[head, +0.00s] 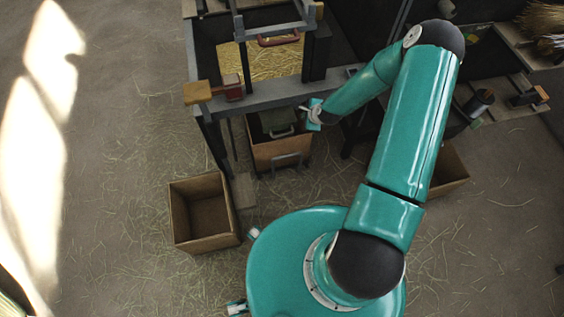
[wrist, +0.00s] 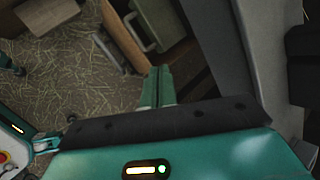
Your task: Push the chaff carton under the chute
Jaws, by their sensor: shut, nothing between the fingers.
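A tan carton (head: 268,154) with a grey handle on its near face stands beneath the dark frame, in line with a grey-green chute part (head: 276,121) that has its own handle. How far under the chute it sits is partly hidden. In the wrist view the carton's edge (wrist: 122,38) and the grey-green part (wrist: 156,20) lie just beyond the fingers. My gripper (head: 306,115) is shut and empty, to the right of the grey-green part. Its closed fingertips show in the wrist view (wrist: 158,75). I cannot tell whether they touch anything.
An empty open box (head: 181,213) stands on the straw-strewn floor at left. Another box (head: 452,165) sits behind my arm at right. The dark frame's beam (head: 265,97) crosses above the carton. Shelves (head: 515,95) stand at far right. Floor at left is open.

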